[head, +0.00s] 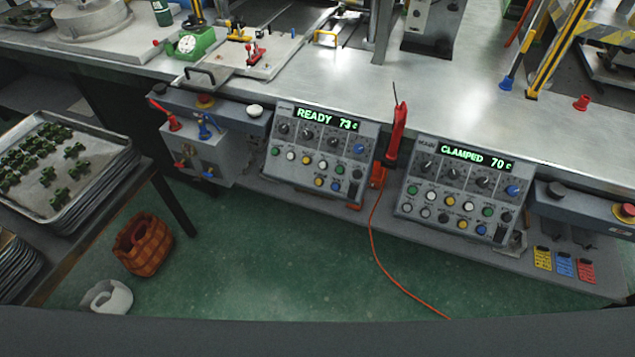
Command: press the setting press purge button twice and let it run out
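Two grey control panels stand side by side at the front of the bench. The left panel (310,174) has a green display (328,119) reading READY 73 C. The right panel (415,208) has a green display (476,157) reading CLAMPED 70 C. Each panel has a row of dark knobs above rows of coloured buttons, white, green, yellow and blue. The button labels are too small to read, so I cannot tell which one is purge or which panel is the setting press. Neither of my grippers is in view.
A red hand tool (397,134) stands between the panels, its orange cord running to the green floor (300,260). A tray of green parts (66,222) is at the left. A brown basket (143,244) and white bin (106,297) stand on the floor. Colored tags (564,266) are at right.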

